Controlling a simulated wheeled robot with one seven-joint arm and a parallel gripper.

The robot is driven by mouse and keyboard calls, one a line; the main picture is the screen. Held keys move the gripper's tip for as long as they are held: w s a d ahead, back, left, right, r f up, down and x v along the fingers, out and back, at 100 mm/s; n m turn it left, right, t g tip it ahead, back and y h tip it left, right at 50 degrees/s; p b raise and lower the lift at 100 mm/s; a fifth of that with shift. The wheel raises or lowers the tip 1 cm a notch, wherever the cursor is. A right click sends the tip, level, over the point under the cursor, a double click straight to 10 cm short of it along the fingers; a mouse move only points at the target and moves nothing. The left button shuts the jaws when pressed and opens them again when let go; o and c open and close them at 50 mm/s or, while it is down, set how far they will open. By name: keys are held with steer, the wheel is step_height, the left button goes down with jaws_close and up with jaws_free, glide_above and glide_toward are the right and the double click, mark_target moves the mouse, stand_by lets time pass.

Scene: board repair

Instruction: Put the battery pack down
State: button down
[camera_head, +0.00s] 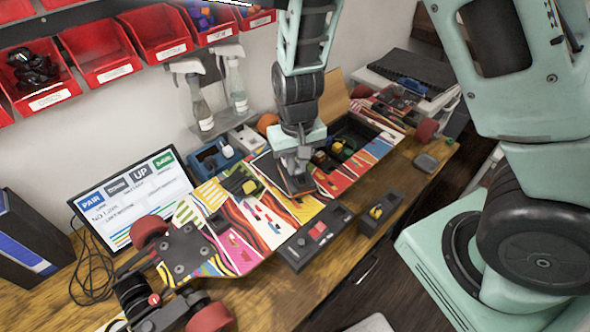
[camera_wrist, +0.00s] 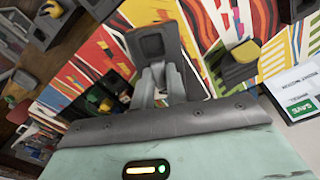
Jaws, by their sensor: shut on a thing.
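My gripper (camera_head: 297,184) is above the brightly patterned skateboard deck (camera_head: 237,262) and points down. It is shut on a dark grey block, the battery pack (camera_wrist: 153,43), whose end shows past the fingers in the wrist view. The deck's open dark compartment (camera_head: 373,134) lies to the right of my gripper, with small coloured parts inside.
A dark box with red marks (camera_head: 309,240) and a small yellow-topped box (camera_head: 379,211) stand near the front edge. A monitor (camera_head: 133,198) stands at the left. Spray bottles (camera_head: 236,85) and red bins (camera_head: 158,33) are behind. Bare wood (camera_head: 275,290) shows in front.

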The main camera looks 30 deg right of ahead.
mark_target(297, 167)
steer(key=shift+f, duration=1.25)
steer(key=shift+f, duration=0.1)
steer(key=shift+f, duration=0.1)
steer(key=c, duration=1.4)
jaws_free()
step_height(297, 167, up, 12)
steer(key=shift+r, duration=0.2)
